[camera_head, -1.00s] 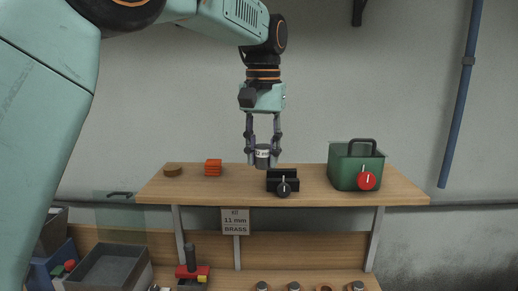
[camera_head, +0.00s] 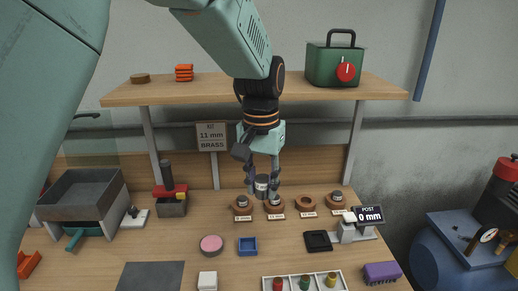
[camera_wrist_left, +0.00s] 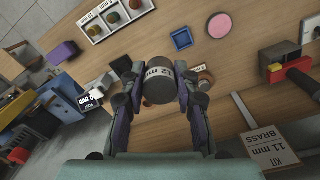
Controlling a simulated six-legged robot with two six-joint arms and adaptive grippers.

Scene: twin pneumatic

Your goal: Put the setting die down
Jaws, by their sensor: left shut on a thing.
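My left gripper (camera_head: 262,186) is shut on a grey cylindrical setting die (camera_head: 262,181) with a white label, held upright above the back of the bench. The left wrist view shows the die (camera_wrist_left: 158,88) between the fingers, marked "12 mm". A row of brown ring-shaped stands with white labels is below it on the bench. The third stand (camera_head: 306,204) looks empty. The gap between die and stands is hard to judge. My right gripper is not in view.
A shelf (camera_head: 130,95) is above and behind, with a green box (camera_head: 325,66) on it. A sign (camera_head: 212,136) reads "11 mm BRASS". A post gauge (camera_head: 367,215) reading "0 mm" stands right of the stands. A blue tray (camera_head: 248,253) and pink disc (camera_head: 211,244) lie in front.

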